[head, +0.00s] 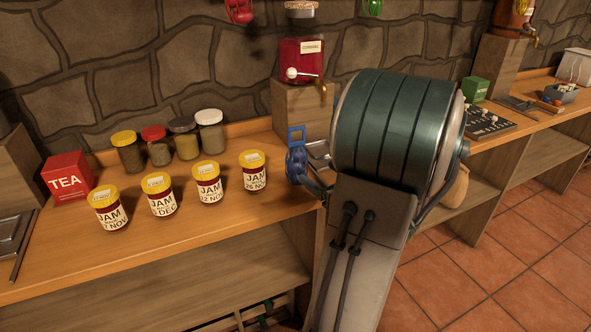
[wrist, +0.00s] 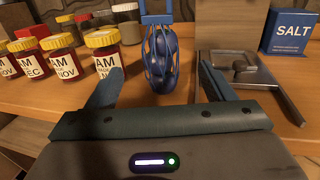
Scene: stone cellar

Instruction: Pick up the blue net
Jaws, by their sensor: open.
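The blue net (head: 297,165) stands upright on the wooden counter, just right of the jam jar marked 26 NOV. It has a rectangular loop at its top and rounded blue contents inside. In the wrist view the net (wrist: 160,62) is straight ahead, roughly centred between my fingers. My gripper (wrist: 154,85) is open, with one finger on each side of the view, and the net is just beyond or between the fingertips; I cannot tell which. Nothing is held. In the head view my arm hides most of the gripper (head: 318,172).
Jam jars with yellow lids (head: 207,184) stand left of the net, with several more jars behind them. A red TEA box (head: 67,176) is at far left. A wooden block with a cordial dispenser (head: 303,60) stands behind. A blue SALT box (wrist: 289,35) is at right.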

